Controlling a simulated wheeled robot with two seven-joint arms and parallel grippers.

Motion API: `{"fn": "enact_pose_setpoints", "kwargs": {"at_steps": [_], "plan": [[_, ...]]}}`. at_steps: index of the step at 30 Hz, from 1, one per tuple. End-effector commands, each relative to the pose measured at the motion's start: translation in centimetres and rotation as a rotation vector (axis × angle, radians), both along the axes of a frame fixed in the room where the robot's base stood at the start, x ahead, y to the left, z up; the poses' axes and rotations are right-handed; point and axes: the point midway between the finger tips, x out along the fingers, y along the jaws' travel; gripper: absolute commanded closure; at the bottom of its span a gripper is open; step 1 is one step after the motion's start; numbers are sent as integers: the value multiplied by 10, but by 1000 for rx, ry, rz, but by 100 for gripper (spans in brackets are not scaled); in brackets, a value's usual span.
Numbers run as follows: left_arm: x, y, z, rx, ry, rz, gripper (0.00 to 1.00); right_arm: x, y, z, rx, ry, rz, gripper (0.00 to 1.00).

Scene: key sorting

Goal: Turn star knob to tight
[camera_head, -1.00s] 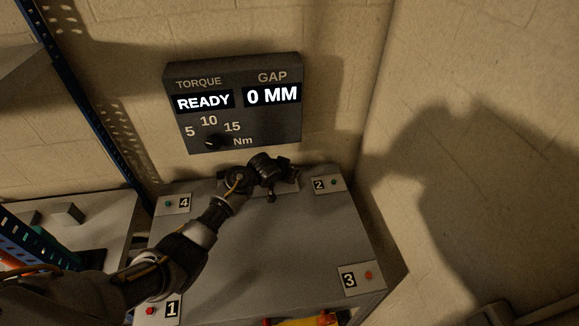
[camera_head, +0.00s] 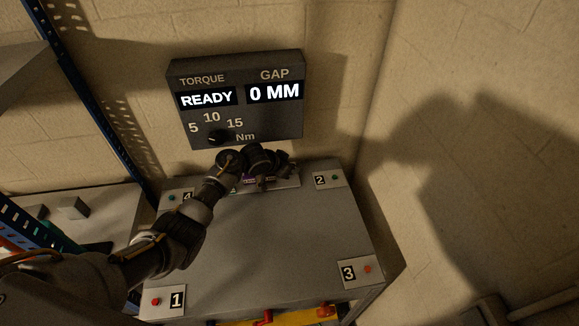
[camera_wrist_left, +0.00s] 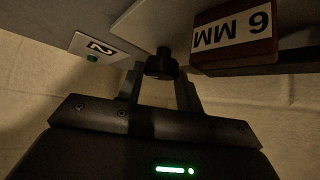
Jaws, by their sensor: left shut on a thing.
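The black star knob (camera_wrist_left: 162,64) shows in the left wrist view as a round dark piece between the fingers of my left gripper (camera_wrist_left: 160,88). The fingers are shut on it. In the head view my left gripper (camera_head: 268,172) is at the back edge of the grey table, below the display panel (camera_head: 237,101). There the dark wrist and fingers hide most of the knob, and I cannot tell its turn angle. The panel reads READY under TORQUE and 0 MM under GAP. My right gripper is in neither view.
A brown block marked 6 MM (camera_wrist_left: 236,36) is close beside the knob in the wrist view. Numbered corner plates 1 (camera_head: 177,300), 2 (camera_head: 320,180) and 3 (camera_head: 349,272) mark the grey table (camera_head: 265,240), whose middle is clear. Walls stand behind and right.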

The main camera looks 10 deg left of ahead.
Motion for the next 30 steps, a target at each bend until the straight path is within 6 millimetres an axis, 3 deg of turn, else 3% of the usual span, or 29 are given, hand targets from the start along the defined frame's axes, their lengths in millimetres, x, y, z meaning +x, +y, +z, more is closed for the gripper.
{"fn": "enact_pose_setpoints", "kwargs": {"at_steps": [1, 2, 7, 20, 26, 30], "plan": [[1, 1, 2, 0, -5, 2, 87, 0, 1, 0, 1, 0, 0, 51], [1, 1, 2, 0, -5, 2, 63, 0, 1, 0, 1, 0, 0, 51], [1, 1, 2, 0, -3, 1, 43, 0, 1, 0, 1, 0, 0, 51], [-5, 5, 8, 0, -2, 1, 43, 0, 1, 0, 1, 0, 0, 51], [-26, 19, 35, 2, -7, 2, 43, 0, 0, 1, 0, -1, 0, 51], [-58, 39, 34, 5, -4, 2, 43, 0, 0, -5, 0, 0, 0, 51]]}}
